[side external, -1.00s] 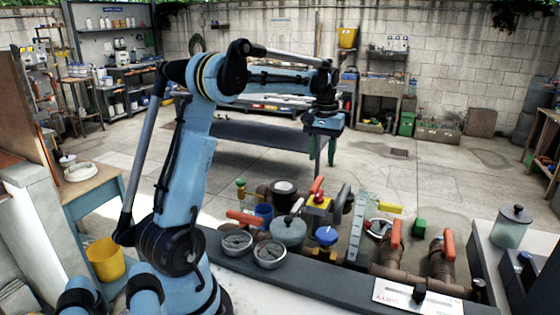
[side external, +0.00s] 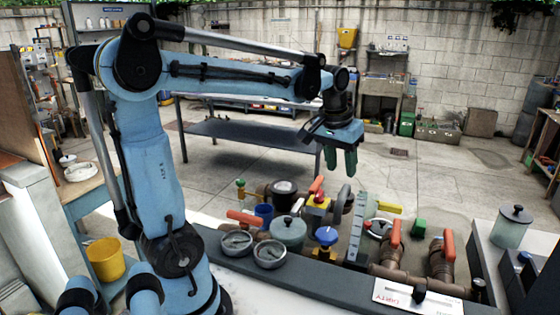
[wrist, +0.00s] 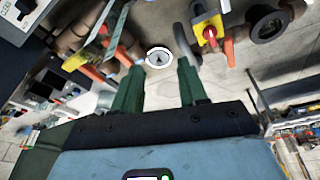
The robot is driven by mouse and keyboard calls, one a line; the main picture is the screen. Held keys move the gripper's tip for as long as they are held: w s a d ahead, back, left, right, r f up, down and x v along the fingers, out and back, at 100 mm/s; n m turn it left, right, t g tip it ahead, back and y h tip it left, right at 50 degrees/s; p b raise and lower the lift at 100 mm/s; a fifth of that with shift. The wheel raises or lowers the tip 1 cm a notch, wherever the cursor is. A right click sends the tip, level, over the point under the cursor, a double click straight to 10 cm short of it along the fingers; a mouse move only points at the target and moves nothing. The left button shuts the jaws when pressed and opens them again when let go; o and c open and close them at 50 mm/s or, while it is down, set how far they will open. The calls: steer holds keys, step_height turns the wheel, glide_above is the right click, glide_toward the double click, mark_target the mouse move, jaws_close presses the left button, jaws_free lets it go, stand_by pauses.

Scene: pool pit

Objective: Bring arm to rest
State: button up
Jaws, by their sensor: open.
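My gripper (side external: 341,160) hangs from my blue arm above the far side of the pipework in the side external view. Its two green fingers point down and look empty. In the wrist view my gripper (wrist: 157,72) shows both green fingers spread apart with nothing between them. A round white-faced gauge (wrist: 159,57) shows beyond the gap between the fingertips, not touched.
Below stand orange-handled valves (side external: 396,232), a blue knob (side external: 326,236), a grey lidded pot (side external: 289,231), and two gauges (side external: 270,254). A yellow bucket (side external: 105,259) is at left. A dark bench (side external: 250,135) stands behind my arm. The air around my gripper looks clear.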

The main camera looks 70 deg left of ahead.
steer(key=s+d+f+m+t, duration=0.2)
steer(key=s+d, duration=0.2)
steer(key=d, duration=0.2)
steer(key=s+d+f+m+t+h, duration=0.1)
steer(key=s+d+f+m+t, duration=0.1)
steer(key=d, duration=0.4)
steer(key=shift+s+d+f+m, duration=0.3)
steer(key=shift+s+f+m, duration=0.2)
steer(key=shift+s, duration=0.55)
steer(key=shift+r, duration=0.1)
